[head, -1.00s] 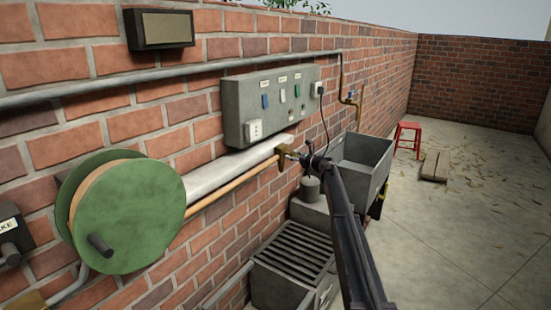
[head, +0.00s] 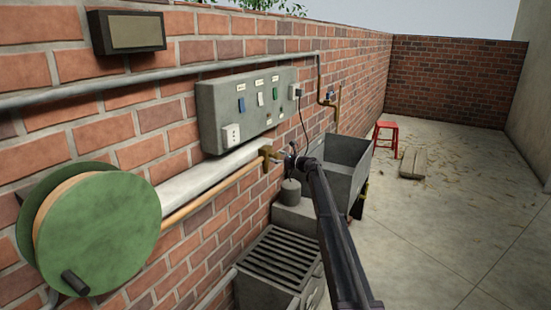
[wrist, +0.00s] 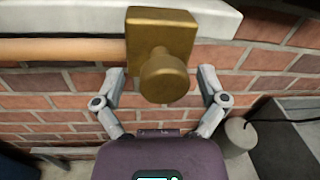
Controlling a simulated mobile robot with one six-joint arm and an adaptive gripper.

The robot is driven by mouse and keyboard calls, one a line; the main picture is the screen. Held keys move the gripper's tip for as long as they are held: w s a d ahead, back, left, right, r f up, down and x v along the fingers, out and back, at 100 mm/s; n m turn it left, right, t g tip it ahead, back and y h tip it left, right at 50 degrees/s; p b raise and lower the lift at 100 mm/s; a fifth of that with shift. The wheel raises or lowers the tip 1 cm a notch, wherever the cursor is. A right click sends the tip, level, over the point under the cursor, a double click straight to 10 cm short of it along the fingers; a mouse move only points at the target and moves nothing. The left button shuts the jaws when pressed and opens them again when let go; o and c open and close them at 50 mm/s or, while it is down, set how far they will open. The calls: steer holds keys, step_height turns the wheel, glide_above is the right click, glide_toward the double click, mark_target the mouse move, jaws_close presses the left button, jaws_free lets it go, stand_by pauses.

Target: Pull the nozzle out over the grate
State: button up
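The nozzle (head: 268,158) is a brass block with a round knob at the end of an orange-tan hose along the brick wall. In the wrist view, the nozzle (wrist: 163,80) faces me just under a pale shelf edge. My gripper (wrist: 161,74) is open, one finger on each side of the knob, with gaps showing on both sides. In the head view, my gripper (head: 287,157) is small and close in front of the nozzle. The grate (head: 278,256) is dark and slatted, on a grey box on the ground below the nozzle.
A green reel (head: 98,232) is mounted on the wall at left. A grey switch box (head: 250,108) hangs above the pale ledge (head: 215,172). A grey sink (head: 345,165) and a small grey cylinder (head: 291,192) stand beyond the grate. The concrete floor at right is mostly free.

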stand_by(0.3)
steer(key=v, duration=1.2)
stand_by(0.3)
steer(key=s+a+f+n+g+h+p, duration=0.1)
steer(key=s+a+f+n+g+h, duration=0.2)
steer(key=s, duration=0.7)
steer(key=s+a+f+n+g+h+p, duration=0.1)
steer(key=s+f+n+g, duration=0.15)
steer(key=s+n, duration=0.55)
steer(key=s+a+f+n+g+h+p, duration=0.15)
steer(key=s+f, duration=0.25)
steer(key=s, duration=0.8)
steer(key=s+d+f+n+g+h, duration=0.1)
steer(key=s+d+n+h, duration=0.1)
steer(key=s, duration=0.7)
steer(key=s+d+f+n+g+h+p, duration=0.1)
steer(key=s+d+n+h, duration=0.2)
steer(key=s, duration=0.7)
steer(key=s+d+f+n+g+h+p, duration=0.1)
steer(key=s+n+h, duration=0.3)
steer(key=s, duration=0.5)
steer(key=shift+s+d+f+n+g, duration=0.15)
steer(key=shift+d+n+g, duration=0.25)
steer(key=shift+d+n, duration=0.6)
